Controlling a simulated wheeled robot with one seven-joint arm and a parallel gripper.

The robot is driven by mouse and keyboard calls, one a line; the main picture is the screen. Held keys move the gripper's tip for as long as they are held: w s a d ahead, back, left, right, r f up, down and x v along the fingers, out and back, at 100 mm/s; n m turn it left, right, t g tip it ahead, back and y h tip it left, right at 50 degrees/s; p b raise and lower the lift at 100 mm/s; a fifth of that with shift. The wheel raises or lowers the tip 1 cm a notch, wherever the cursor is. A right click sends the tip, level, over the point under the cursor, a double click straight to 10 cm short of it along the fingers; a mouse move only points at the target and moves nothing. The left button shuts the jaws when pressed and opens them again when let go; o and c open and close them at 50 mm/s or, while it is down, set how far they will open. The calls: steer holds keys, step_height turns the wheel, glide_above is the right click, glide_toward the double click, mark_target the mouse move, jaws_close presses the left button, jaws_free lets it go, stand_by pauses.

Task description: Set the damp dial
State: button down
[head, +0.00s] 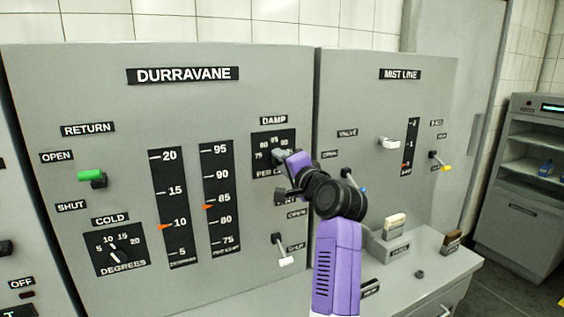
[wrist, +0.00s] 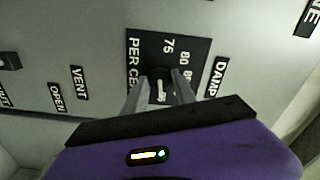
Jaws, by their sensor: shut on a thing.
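The damp dial (head: 260,140) is a black plate with white numbers on the DURRAVANE panel, under the DAMP label (head: 274,120). My gripper (head: 285,160) is at the dial and covers its lower right part. In the wrist view the dial plate (wrist: 140,62) lies straight ahead, with 75 and 80 legible and PER CENT partly cut off. My gripper (wrist: 160,92) is shut on the dial's small dark knob (wrist: 160,78), one finger on each side. A white mark shows between the fingers; the number it points at cannot be told.
The MIST LINE panel (head: 385,110) adjoins on the right.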

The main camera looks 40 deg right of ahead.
stand_by(0.3)
steer(key=c, duration=1)
jaws_free()
steer(key=shift+c, duration=0.2)
steer(key=shift+s, duration=0.1)
steer(key=b+v, duration=0.2)
steer(key=v, duration=0.5)
steer(key=shift+s, duration=0.35)
steer(key=shift+a, duration=0.1)
